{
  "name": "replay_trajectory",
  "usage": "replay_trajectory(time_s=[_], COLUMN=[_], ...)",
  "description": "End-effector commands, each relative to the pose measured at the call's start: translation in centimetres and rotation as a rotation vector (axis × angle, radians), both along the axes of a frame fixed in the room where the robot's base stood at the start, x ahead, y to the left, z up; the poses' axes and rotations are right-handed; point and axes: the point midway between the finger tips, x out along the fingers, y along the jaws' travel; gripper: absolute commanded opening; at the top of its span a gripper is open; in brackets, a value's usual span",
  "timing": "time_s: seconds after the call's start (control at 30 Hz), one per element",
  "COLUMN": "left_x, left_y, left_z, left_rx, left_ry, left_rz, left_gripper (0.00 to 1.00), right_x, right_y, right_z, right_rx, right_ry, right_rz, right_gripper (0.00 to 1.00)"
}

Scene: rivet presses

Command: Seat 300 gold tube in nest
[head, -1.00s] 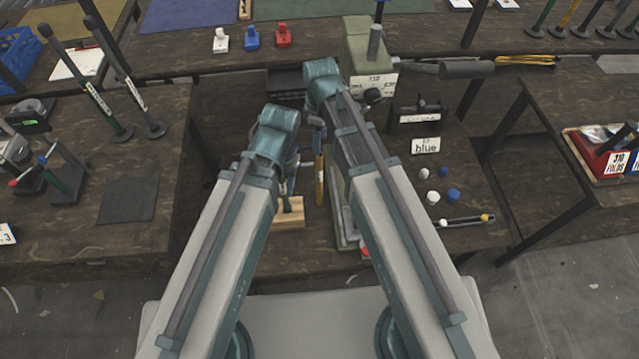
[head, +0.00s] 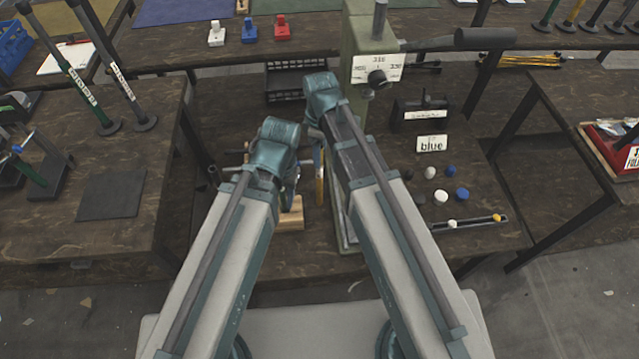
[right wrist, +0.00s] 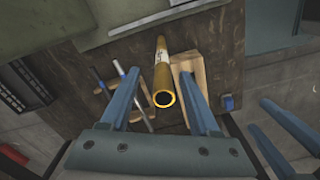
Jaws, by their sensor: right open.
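The gold tube (right wrist: 161,72) lies between the spread blue fingers of my right gripper (right wrist: 160,88) in the right wrist view. Its hollow end faces the camera, and it carries a pale label. My right gripper is open, with a gap on both sides of the tube. In the head view a narrow strip of the gold tube (head: 320,182) shows between my two forearms. A pale wooden block (right wrist: 187,88) is beside the tube. My left gripper (head: 290,190) is near the block, mostly hidden by its arm. I cannot make out the nest.
The green press (head: 361,28) with a white scale plate (head: 378,68) stands just behind my right arm. Grey rods (right wrist: 122,95) lie left of the tube.

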Motion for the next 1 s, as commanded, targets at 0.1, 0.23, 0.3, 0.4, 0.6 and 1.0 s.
replay_trajectory(time_s=[0.1,0.23,0.3,0.4,0.6,1.0], left_x=[0.0,0.0,0.0,0.0,0.0,0.0], left_y=[0.0,0.0,0.0,0.0,0.0,0.0], left_z=[-0.3,-1.3,-2.2,-3.5,-5.3,-5.1], left_rx=[0.0,0.0,0.0,0.0,0.0,0.0], left_ry=[0.0,0.0,0.0,0.0,0.0,0.0], left_rz=[0.0,0.0,0.0,0.0,0.0,0.0], left_gripper=[0.5,0.5,0.5,0.5,0.5,0.5], right_x=[0.0,-0.1,-0.2,-0.3,-0.3,-0.3], right_y=[0.0,0.1,0.1,0.2,0.2,0.2], right_z=[-0.3,-1.3,-2.2,-3.5,-5.3,-5.1], right_rx=[0.0,0.0,0.0,0.0,0.0,0.0], right_ry=[0.0,0.0,0.0,0.0,0.0,0.0], right_rz=[0.0,0.0,0.0,0.0,0.0,0.0], right_gripper=[0.62,0.62,0.62,0.62,0.62,0.37])
